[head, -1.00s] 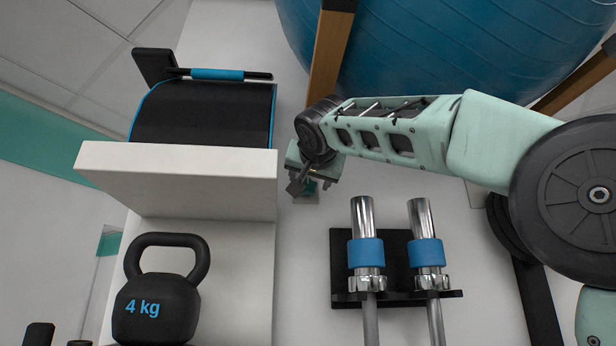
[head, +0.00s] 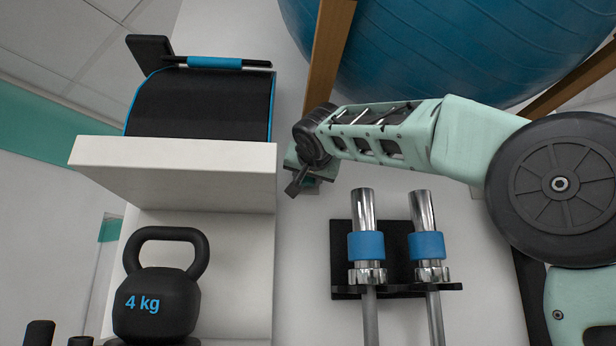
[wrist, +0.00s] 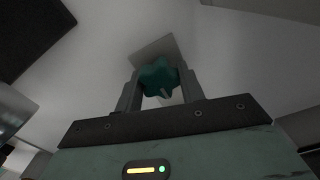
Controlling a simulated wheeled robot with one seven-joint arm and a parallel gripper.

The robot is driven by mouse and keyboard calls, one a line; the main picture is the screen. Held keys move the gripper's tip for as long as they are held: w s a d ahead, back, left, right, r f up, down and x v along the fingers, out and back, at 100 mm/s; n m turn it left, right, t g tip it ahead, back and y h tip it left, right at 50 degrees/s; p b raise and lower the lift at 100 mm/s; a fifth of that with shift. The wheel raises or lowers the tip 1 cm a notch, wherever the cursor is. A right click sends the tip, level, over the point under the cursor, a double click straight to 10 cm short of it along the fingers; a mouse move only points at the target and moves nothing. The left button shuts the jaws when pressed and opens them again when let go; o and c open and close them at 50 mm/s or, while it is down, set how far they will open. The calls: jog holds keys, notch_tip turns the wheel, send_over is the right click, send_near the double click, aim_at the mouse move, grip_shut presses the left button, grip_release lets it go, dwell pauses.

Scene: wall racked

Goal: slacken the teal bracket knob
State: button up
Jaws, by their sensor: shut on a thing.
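The teal bracket knob (wrist: 158,78) is a lobed star shape in the wrist view, in front of a pale bracket plate (wrist: 155,46) on the wall. My gripper (wrist: 160,88) is shut on the knob, with one finger on each side of it. In the head view my gripper (head: 308,180) is at the wall below a wooden upright, right of the white shelf. There the knob is mostly hidden behind my gripper.
Two chrome bar ends (head: 366,212) stand in a black wall holder (head: 342,270) below my arm. A large blue ball (head: 450,50) rests behind wooden uprights (head: 330,50).

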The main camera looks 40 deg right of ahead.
jog(key=shift+n, duration=0.4)
jog(key=n, duration=0.3)
jog(key=shift+a+n+b, duration=0.1)
jog(key=shift+n+b, duration=0.2)
jog(key=shift+b, duration=0.05)
jog(key=n, duration=1)
jog(key=shift+n+p, duration=0.3)
jog(key=shift+n, duration=0.1)
jog(key=shift+n+p, duration=0.4)
jog(key=shift+n, duration=1.9)
jog(key=o, duration=1)
jog(key=shift+c, duration=0.2)
